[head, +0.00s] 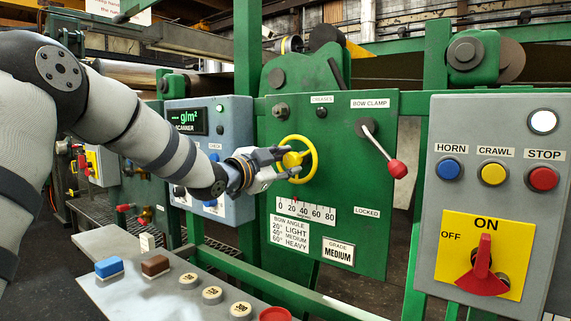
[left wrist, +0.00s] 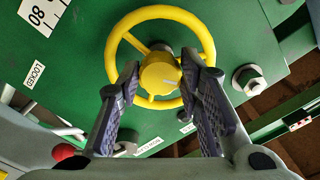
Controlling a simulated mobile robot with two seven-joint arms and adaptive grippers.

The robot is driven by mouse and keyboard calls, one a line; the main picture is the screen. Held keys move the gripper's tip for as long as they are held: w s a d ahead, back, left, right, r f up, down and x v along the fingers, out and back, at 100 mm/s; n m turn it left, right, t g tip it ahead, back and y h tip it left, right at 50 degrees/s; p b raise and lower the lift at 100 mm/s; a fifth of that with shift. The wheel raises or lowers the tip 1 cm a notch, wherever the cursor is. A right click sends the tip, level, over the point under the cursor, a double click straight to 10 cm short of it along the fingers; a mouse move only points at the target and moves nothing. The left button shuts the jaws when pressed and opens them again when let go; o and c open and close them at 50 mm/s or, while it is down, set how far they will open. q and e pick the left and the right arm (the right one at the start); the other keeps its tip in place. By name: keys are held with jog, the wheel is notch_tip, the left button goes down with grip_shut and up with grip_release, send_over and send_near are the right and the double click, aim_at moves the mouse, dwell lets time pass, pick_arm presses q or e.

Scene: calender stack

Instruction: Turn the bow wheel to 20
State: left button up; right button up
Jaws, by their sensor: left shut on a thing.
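The yellow bow wheel (head: 315,160) is on the green panel (head: 350,235), above a white scale (head: 306,211) marked 0 to 80. A small red mark shows near the scale's upper edge, left of its middle; its exact reading is too small to tell. My left gripper (head: 284,161) reaches the wheel from the left. In the left wrist view, the wheel's rim (left wrist: 150,12) and spokes surround a yellow hub, with one dark finger of the gripper (left wrist: 160,76) on each side of the hub. My right gripper is out of view.
A red-knobbed bow clamp lever (head: 397,169) sticks out right of the wheel, by a LOCKED label. The scanner box (head: 235,130) stands left, close to my arm. A grey control box (head: 450,230) stands right. A sloped console (head: 150,295) with buttons lies below.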

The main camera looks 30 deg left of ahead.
pick_arm(q)
jog(key=m, duration=0.5)
jog(key=shift+m, duration=0.3)
jog(key=m, duration=0.6)
jog(key=shift+r, duration=0.1)
jog(key=m, duration=0.6)
jog(key=shift+r+m, duration=0.1)
jog(key=shift+m, duration=0.2)
jog(key=m, duration=0.5)
jog(key=shift+r+m, duration=0.1)
jog(key=shift+m, duration=0.3)
jog(key=shift+m, duration=0.3)
jog(key=o, duration=1.2)
jog(key=shift+c, duration=0.2)
